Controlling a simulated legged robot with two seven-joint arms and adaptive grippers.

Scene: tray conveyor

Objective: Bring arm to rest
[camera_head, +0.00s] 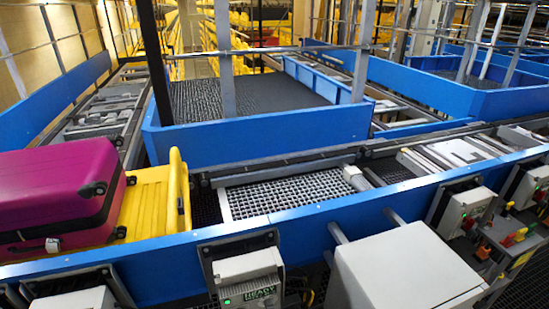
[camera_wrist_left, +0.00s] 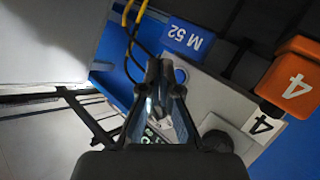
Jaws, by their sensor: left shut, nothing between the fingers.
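My left gripper (camera_wrist_left: 159,70) shows in the left wrist view with its dark fingertips close together. It is shut and holds nothing. Behind it are a grey control box with a blue label (camera_wrist_left: 187,37) marked M 52 and an orange tag (camera_wrist_left: 292,80) marked 4. I cannot tell whether the fingers touch anything there. Neither of my arms shows in the head view, and my right gripper is in no view.
A magenta suitcase (camera_head: 58,194) lies in a yellow tray (camera_head: 153,200) on the conveyor at left. Blue side rails (camera_head: 330,222) edge the conveyor. A white box (camera_head: 405,272) and small control boxes (camera_head: 248,275) stand in front.

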